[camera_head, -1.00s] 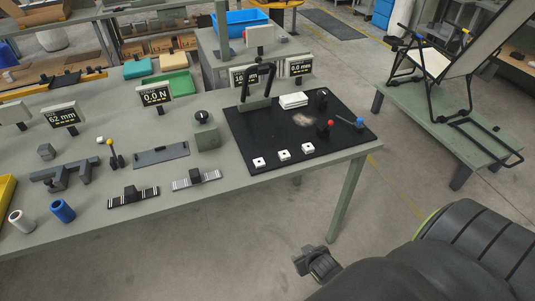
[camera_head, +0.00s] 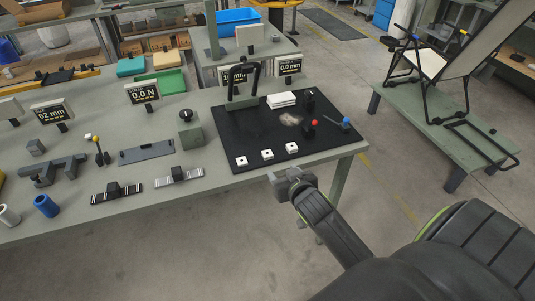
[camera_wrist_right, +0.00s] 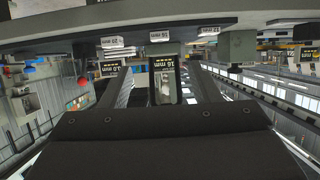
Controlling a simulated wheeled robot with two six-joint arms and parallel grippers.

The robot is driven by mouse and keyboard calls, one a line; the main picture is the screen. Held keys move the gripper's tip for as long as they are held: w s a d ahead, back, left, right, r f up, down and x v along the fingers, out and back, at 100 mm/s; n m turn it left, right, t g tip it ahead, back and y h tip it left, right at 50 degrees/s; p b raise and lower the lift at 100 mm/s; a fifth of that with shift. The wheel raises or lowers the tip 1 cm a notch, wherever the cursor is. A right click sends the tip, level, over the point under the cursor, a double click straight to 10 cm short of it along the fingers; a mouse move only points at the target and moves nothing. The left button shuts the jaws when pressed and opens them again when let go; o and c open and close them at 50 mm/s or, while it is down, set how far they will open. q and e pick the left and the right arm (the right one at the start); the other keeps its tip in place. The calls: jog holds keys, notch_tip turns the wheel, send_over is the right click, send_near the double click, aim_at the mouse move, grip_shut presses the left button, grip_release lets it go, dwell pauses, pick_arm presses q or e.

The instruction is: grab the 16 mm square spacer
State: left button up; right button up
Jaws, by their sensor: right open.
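Three small white square spacers lie in a row along the front of the black mat (camera_head: 255,125): a left one (camera_head: 242,161), a middle one (camera_head: 267,154) and a right one (camera_head: 291,147). They show as white blocks with small dark marks in the right wrist view, including a middle one (camera_wrist_right: 158,35). My left gripper is not in view.
A dark handle frame (camera_head: 243,80) stands at the mat's back, with a white stack (camera_head: 282,99) beside it. Red (camera_head: 314,123) and blue (camera_head: 346,121) knobs are at the mat's right. A grey-green block (camera_head: 190,132) stands left of the mat.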

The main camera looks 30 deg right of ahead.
send_near(268, 155)
jog(key=a+x, duration=0.1)
jog(key=x, duration=0.2)
jog(key=shift+w+d+f+p, duration=0.2)
jog(key=shift+w+d+p, duration=0.35)
jog(key=shift+d+p, duration=0.1)
jog(key=shift+p+x, duration=0.3)
jog(key=shift+x, duration=1.75)
jog(key=c, duration=1)
